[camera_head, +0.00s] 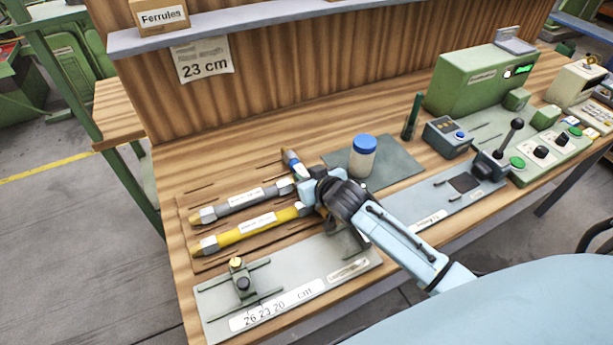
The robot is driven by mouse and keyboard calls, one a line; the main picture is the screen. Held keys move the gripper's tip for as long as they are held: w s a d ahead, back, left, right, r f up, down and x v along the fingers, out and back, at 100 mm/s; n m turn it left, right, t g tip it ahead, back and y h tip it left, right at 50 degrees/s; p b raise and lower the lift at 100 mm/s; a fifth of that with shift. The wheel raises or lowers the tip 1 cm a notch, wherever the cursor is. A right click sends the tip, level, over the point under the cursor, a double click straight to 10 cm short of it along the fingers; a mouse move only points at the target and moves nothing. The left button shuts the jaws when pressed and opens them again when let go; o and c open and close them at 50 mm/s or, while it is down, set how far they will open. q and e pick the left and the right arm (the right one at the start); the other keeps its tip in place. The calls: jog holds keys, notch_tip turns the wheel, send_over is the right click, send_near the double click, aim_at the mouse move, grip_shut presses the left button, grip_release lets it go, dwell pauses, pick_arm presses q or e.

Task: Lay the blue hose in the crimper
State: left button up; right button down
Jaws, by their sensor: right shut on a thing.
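The blue hose (292,163) shows only as a short end with a pale band, just beyond my right gripper (306,184). The gripper is shut on it above the wooden hose board; the fingers and wrist hide the rest of the hose. I cannot tell whether the hose touches the board. The crimper appears to be the large green machine (468,82) at the back right of the bench, well away from the gripper. Its label is too small to read. My left gripper is out of view.
A grey hose (238,203) and a yellow hose (250,231) lie left of the gripper. A blue-lidded jar (363,157) stands on a grey mat behind the wrist. A measuring plate (215,300) lies in front. A black lever (511,136) and control box (447,138) stand right.

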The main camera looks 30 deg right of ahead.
jog(key=c, duration=1.6)
grip_release()
jog(key=shift+f, duration=0.1)
jog(key=o, duration=0.5)
jog(key=shift+c, duration=0.2)
